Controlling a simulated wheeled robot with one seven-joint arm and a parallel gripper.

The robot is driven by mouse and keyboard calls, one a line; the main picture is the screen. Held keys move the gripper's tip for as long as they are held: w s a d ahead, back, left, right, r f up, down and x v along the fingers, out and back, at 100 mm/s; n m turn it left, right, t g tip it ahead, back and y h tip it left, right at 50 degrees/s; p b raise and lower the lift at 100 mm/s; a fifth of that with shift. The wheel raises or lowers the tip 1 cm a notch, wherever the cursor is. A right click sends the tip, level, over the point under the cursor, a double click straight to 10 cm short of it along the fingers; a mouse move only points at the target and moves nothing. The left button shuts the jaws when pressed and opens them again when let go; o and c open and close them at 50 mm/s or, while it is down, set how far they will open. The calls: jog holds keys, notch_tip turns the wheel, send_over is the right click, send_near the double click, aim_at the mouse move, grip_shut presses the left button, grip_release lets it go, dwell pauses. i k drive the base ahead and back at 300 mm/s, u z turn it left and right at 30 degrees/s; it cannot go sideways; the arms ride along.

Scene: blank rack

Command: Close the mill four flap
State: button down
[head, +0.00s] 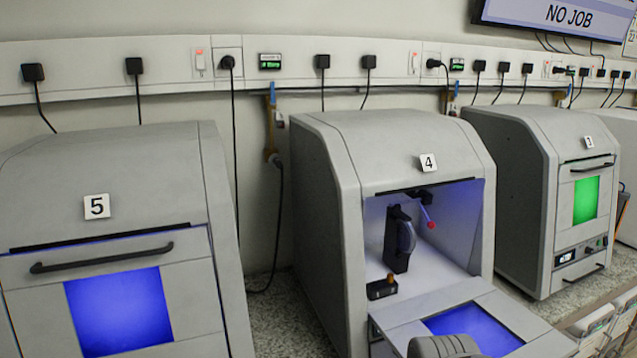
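Mill four (325,190), a grey cabinet with a "4" label, stands in the middle of the head view. Its flap (515,318) is open, folded down and outward in front of the opening, with a blue window in it. The flap's front part runs out of the bottom of the frame. Inside the mill I see a black upright fixture, a red-tipped probe and a small black block with a brass-coloured top. A grey rounded part at the bottom edge covers some of the flap; it looks like my arm. My gripper's fingers are not visible.
Mill five (110,205) stands at the left with its flap shut. Mill three (510,170) stands at the right with its flap shut and a green window. Speckled bench top shows between the mills. Grey bins (590,320) are at the lower right.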

aim_at(488, 308)
jog(key=k, duration=1)
jog(key=u, duration=1.8)
jog(key=i, duration=1.45)
jog(key=z, duration=1.45)
